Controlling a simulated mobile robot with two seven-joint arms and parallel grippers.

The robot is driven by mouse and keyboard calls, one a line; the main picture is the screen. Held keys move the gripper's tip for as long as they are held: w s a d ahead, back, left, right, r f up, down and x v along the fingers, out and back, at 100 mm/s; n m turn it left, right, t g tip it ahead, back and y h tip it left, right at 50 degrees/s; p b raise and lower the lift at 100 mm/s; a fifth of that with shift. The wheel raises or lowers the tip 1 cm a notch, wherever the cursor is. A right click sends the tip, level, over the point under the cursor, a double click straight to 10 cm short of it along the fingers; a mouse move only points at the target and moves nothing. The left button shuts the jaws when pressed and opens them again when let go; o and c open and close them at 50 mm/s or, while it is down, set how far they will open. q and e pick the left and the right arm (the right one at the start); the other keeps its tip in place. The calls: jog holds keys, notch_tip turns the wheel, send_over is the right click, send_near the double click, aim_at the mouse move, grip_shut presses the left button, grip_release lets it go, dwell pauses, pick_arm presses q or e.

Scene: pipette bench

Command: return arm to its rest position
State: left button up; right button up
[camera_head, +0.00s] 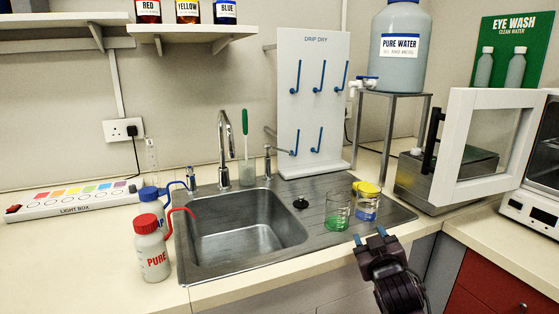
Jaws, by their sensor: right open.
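My right gripper (371,240) is in the head camera view at the lower right, in front of the counter's front edge. Its two blue-tipped fingers are apart, with nothing between them. A beaker with green liquid (338,212) stands on the sink's drainboard, up and to the left of the gripper. A beaker with blue liquid (366,206) and a yellow top or object (367,187) stands just behind the fingertips. The gripper appears apart from both beakers. My left gripper is not in view.
A steel sink (250,237) is set in the counter. A red-capped PURE bottle (152,250) and a blue-capped bottle (150,205) stand left of it. A white drying rack (313,105) rises behind. An open white door (480,140) juts out at right. The front left counter is clear.

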pick_arm(q)
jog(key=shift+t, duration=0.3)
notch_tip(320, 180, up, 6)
jog(key=p, duration=0.4)
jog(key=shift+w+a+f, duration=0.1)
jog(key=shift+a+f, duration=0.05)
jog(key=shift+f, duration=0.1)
pick_arm(e)
jog(key=s+d+f+m+g, duration=0.1)
jog(key=s+d+f+g, duration=0.1)
jog(key=s+f, duration=0.5)
jog(key=s+d+f+m+g, duration=0.1)
jog(key=s+f, duration=0.7)
jog(key=s, duration=1.2)
jog(key=s+d+f+m+g, duration=0.1)
jog(key=s+d+f+g, duration=0.2)
jog(key=s+f, duration=0.5)
jog(key=s+g, duration=0.1)
jog(key=s, duration=0.4)
jog(key=shift+s+d+f, duration=0.15)
jog(key=shift+s+f, duration=0.1)
jog(key=shift+c, duration=0.5)
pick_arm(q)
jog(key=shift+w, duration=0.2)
pick_arm(e)
jog(key=shift+s+d, duration=0.1)
